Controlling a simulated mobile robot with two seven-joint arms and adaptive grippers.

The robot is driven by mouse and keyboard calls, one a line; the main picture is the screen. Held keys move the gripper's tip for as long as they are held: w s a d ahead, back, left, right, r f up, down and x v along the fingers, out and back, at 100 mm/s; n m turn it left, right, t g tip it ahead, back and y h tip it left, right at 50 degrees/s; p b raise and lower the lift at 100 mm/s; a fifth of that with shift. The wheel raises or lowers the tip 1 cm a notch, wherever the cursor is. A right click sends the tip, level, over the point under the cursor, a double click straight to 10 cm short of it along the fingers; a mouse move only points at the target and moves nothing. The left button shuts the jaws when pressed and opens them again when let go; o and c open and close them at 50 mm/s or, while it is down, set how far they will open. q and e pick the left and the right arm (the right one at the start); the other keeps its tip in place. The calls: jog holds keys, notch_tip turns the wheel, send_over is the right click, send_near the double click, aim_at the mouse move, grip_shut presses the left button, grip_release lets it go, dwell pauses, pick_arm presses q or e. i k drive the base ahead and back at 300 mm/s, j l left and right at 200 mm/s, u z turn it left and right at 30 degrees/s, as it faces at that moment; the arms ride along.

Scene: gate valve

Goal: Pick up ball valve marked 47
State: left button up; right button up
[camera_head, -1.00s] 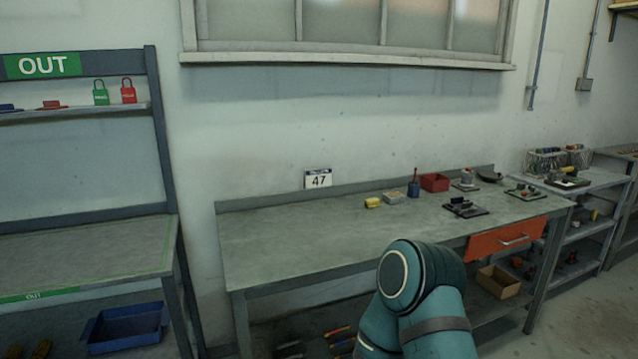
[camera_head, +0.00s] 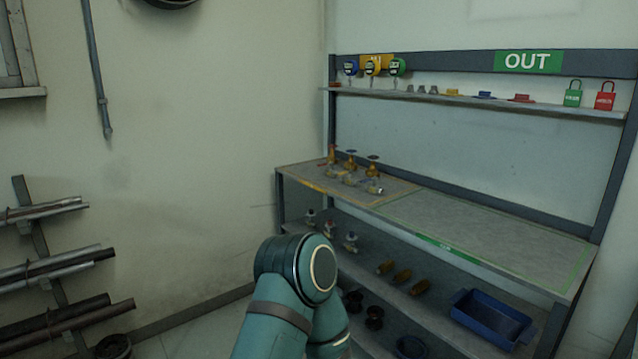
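Several brass valves (camera_head: 372,168) stand on the top of the OUT bench, at its left end; some have dark or blue handwheels. Smaller valves with pale metal bodies (camera_head: 374,187) are on the same bench top, in front of them. More valves (camera_head: 350,243) stand on the shelf below. Any number marks are too small to read, so I cannot tell which valve is marked 47. A teal link of one of my arms shows at the bottom centre. Neither gripper is in view.
The right part of the bench top (camera_head: 490,228), outlined in green, is bare. A blue tray (camera_head: 492,318) and brass parts (camera_head: 402,277) lie on the lower shelf. A pipe rack (camera_head: 55,260) stands at the left wall.

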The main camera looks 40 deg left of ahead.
aim_at(350, 181)
jog(key=u, duration=1)
